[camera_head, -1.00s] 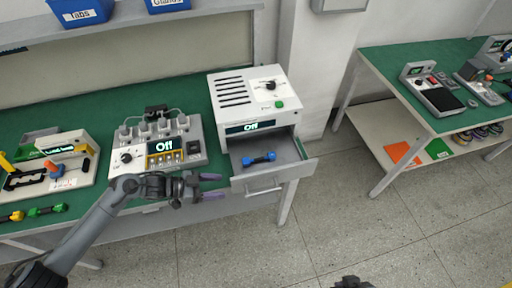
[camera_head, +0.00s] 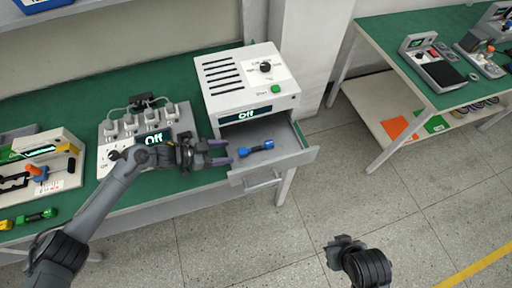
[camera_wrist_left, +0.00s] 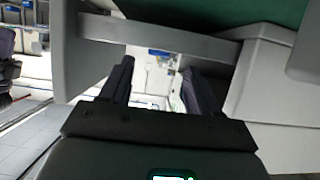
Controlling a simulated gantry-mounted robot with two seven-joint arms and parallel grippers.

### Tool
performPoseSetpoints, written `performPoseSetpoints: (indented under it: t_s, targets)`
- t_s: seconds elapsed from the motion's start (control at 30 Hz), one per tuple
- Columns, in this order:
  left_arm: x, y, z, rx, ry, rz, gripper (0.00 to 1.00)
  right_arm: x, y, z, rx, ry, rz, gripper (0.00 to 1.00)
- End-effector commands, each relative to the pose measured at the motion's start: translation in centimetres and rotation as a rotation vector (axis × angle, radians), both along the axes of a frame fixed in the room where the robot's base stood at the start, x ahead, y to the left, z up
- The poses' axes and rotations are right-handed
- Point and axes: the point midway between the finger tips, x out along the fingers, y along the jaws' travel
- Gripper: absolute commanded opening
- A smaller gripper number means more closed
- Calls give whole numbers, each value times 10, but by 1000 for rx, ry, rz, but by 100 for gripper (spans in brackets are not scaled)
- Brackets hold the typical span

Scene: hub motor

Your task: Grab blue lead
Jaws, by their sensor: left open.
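The blue lead (camera_head: 256,148), a short dumbbell-shaped piece with a dark middle, lies in the pulled-out drawer (camera_head: 292,157) of the white box. My left gripper (camera_head: 224,152) is open at the drawer's left side, to the left of the lead and apart from it in the picture. In the left wrist view my left gripper's fingers (camera_wrist_left: 158,85) stand apart with nothing held between them. I cannot clearly make out the lead in that view. My right gripper (camera_head: 342,244) shows at the lower right over the floor, its jaws unclear.
The white box (camera_head: 240,80) reads "Off" above the drawer. A plug unit (camera_head: 118,130), also "Off", stands to its left, partly behind my left arm. Green and yellow leads (camera_head: 36,216) lie at the far left. A second table (camera_head: 380,50) stands at the right, with open floor between.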

Motion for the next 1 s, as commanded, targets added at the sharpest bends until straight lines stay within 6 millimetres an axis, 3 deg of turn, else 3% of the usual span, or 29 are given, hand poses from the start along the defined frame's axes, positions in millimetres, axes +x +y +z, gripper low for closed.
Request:
performPoseSetpoints:
  t_s: [0.33,0.7,1.0]
  targets:
    - [11,-37,-17,-1,1,-1,62,1,0,-5,-1,-3,1,0]
    - [13,-44,-19,0,0,-1,62,2,2,-5,6,-4,-4,0]
    - [13,-44,-19,0,1,-1,16,2,2,-5,9,-4,-6,0]
